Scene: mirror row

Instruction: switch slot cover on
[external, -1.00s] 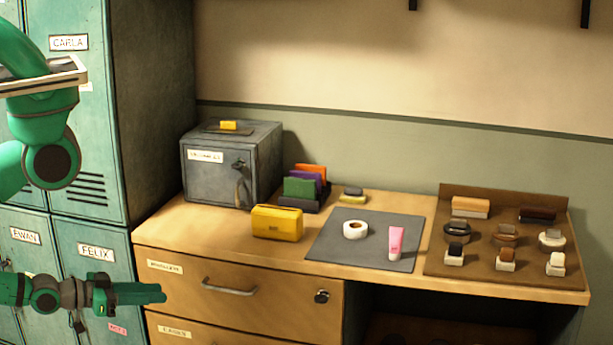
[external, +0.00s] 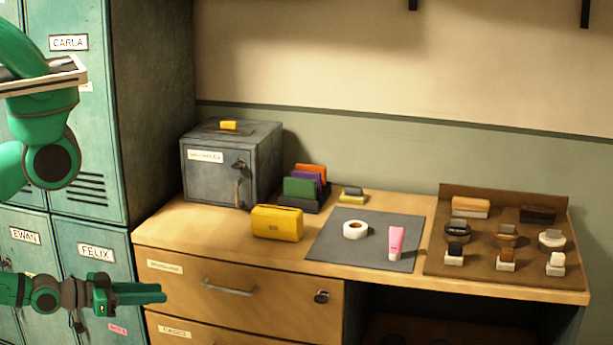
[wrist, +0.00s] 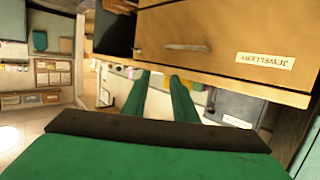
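A grey metal box (external: 222,172) stands at the back left of the desk top, with a label and a handle on its front. A small yellow piece (external: 229,125) lies on a dark flat strip on its lid; I cannot tell whether this is the slot cover.
The wooden desk (external: 240,275) has drawers; one, labelled Jewellery (wrist: 225,40), is near my fingers in the wrist view. A yellow case (external: 277,223), tape roll (external: 355,229), pink tube (external: 396,243) and brown display board (external: 436,262) sit on top. Green lockers (external: 75,130) stand left.

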